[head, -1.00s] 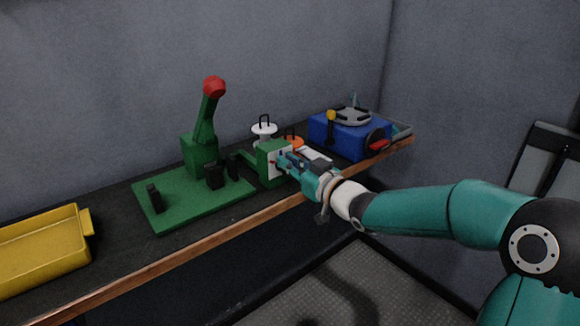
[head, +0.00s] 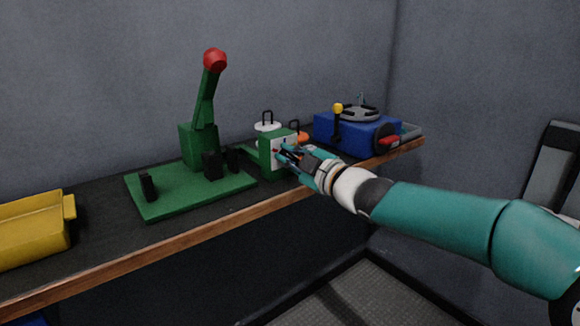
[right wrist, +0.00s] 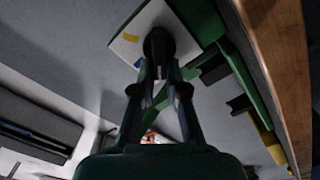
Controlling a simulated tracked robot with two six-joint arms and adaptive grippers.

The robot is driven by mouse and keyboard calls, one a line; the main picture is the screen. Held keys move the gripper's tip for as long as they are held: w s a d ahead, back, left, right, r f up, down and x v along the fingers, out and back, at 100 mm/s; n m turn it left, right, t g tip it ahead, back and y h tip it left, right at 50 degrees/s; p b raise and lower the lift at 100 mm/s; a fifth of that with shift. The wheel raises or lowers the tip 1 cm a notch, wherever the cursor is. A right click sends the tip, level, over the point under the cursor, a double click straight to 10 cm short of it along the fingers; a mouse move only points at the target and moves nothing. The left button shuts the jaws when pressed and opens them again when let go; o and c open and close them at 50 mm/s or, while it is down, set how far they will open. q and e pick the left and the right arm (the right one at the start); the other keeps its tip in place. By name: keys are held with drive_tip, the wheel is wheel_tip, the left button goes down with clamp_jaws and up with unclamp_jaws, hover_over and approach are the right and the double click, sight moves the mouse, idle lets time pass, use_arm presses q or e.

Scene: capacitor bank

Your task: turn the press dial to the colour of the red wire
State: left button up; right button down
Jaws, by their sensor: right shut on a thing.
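The green press (head: 204,125) stands on the bench, with a lever ending in a red knob (head: 215,60) raised. At the right of its green base plate (head: 160,205) is a green box (head: 268,162) with a white dial face (head: 278,144). My right gripper (head: 284,154) is at this face. In the right wrist view its fingers (right wrist: 160,75) are shut on the black dial knob (right wrist: 158,42). A yellow mark (right wrist: 130,37) and a blue mark show on the white plate there. The dial's pointer is not readable. No red wire can be made out. My left gripper is not in view.
A yellow tray (head: 30,243) is at the bench's left end. White (head: 266,127) and orange (head: 302,137) handled items stand behind the green box. A blue machine (head: 350,132) is at the right.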

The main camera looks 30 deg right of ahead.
drive_tip(key=shift+a+n+b, duration=0.15)
drive_tip(key=shift+n+b, duration=0.45)
drive_tip(key=shift+n, duration=0.4)
drive_tip(key=c, duration=1.2)
unclamp_jaws()
drive_tip(key=shift+w+f, duration=0.2)
drive_tip(key=shift+s, duration=0.2)
drive_tip(key=s, duration=1.1)
drive_tip(key=shift+s+d, duration=0.35)
drive_tip(key=shift+d, duration=0.1)
